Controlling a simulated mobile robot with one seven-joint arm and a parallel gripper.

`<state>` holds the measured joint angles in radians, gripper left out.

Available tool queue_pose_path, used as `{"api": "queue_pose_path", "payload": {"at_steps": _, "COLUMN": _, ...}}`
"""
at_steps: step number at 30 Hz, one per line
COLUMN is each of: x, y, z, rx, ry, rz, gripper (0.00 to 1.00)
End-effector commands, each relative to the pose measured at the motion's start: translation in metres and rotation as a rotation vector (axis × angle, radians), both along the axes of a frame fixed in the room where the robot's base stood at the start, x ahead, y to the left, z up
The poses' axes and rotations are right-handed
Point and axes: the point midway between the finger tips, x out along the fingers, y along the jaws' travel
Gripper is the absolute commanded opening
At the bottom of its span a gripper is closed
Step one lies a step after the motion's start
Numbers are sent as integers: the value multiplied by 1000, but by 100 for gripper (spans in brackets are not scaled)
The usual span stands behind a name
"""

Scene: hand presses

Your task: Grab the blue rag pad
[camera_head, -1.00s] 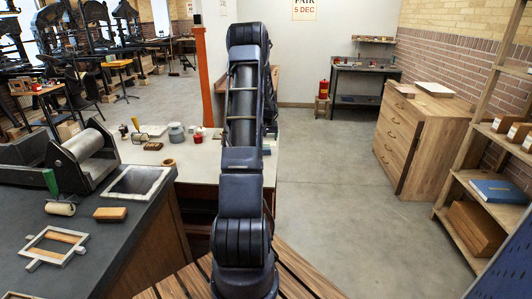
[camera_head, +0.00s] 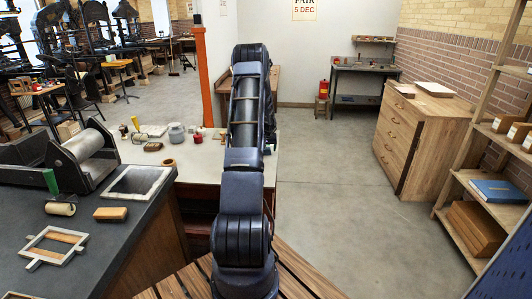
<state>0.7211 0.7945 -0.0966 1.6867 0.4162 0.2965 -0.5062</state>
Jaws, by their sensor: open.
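I cannot make out a blue rag pad in the head view. My own arm stands up the middle of the picture and covers part of the pale-topped table (camera_head: 205,166) behind it. The far end of my arm is folded down behind its upper part, and no gripper fingers can be made out. A flat blue thing (camera_head: 499,190), book-like, lies on the wooden shelf at the right.
The dark bench (camera_head: 135,205) at the left holds a roller (camera_head: 60,208), a tan block (camera_head: 110,214) and a wooden frame (camera_head: 54,246). Jars (camera_head: 177,134) stand on the pale table. A wooden drawer cabinet (camera_head: 418,140) stands at the right. The floor (camera_head: 345,225) between is clear.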

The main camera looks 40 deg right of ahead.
Motion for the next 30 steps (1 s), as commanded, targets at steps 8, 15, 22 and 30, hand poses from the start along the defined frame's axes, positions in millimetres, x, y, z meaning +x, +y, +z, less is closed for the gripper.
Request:
{"api": "queue_pose_path", "payload": {"at_steps": 8, "x": 3, "y": -2, "z": -7, "rx": -1, "ry": -1, "rz": 0, "gripper": 82}}
{"api": "queue_pose_path", "payload": {"at_steps": 15, "x": 3, "y": -2, "z": -7, "rx": -1, "ry": -1, "rz": 0, "gripper": 43}}
{"api": "queue_pose_path", "payload": {"at_steps": 22, "x": 3, "y": -2, "z": -7, "rx": -1, "ry": -1, "rz": 0, "gripper": 34}}
{"api": "queue_pose_path", "payload": {"at_steps": 30, "x": 3, "y": -3, "z": 9, "rx": -3, "ry": -2, "rz": 1, "gripper": 34}}
